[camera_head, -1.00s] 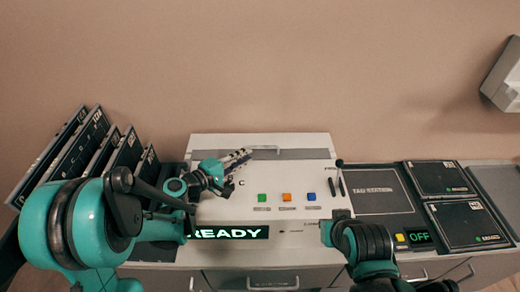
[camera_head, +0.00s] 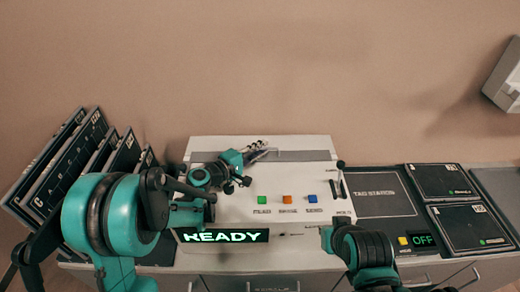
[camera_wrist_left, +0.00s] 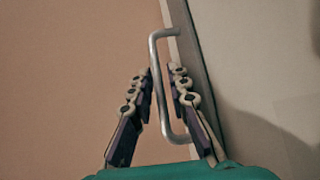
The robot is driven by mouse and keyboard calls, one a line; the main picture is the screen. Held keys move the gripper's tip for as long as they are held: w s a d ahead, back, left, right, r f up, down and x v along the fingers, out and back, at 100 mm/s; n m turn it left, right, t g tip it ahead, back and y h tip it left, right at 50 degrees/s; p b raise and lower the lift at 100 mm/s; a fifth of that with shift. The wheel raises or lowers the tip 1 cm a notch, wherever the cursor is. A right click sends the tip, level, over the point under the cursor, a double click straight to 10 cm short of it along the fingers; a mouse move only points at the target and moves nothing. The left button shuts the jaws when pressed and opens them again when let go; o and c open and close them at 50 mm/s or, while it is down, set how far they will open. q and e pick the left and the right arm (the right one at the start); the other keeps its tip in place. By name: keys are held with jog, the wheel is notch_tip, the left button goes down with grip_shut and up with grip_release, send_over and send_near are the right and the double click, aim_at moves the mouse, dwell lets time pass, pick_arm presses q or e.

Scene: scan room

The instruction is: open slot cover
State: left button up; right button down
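The white console (camera_head: 275,215) has a grey slot cover strip (camera_head: 305,155) along its back edge. A silver bar handle (camera_wrist_left: 157,85) shows in the left wrist view, fixed to the edge of a pale panel. My left gripper (camera_head: 262,150) is at the console's back edge, by the slot strip. In the left wrist view its two fingers (camera_wrist_left: 162,80) are apart, one on each side of the handle's bar. The gripper hides most of the handle in the head view. My right arm is at the console's right front; its gripper fingers do not show.
Green (camera_head: 262,199), orange (camera_head: 287,199) and blue (camera_head: 312,198) buttons and a lever (camera_head: 340,175) are on the console. The display (camera_head: 225,236) reads READY. Tilted dark panels (camera_head: 65,160) stand at left. A tag station (camera_head: 382,192) and dark cartridges (camera_head: 440,181) lie at right.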

pick_arm(q)
grip_shut()
jog(key=w, duration=0.6)
jog(key=shift+w, duration=0.4)
grip_release()
jog(key=shift+a, duration=0.1)
jog(key=v, duration=1.2)
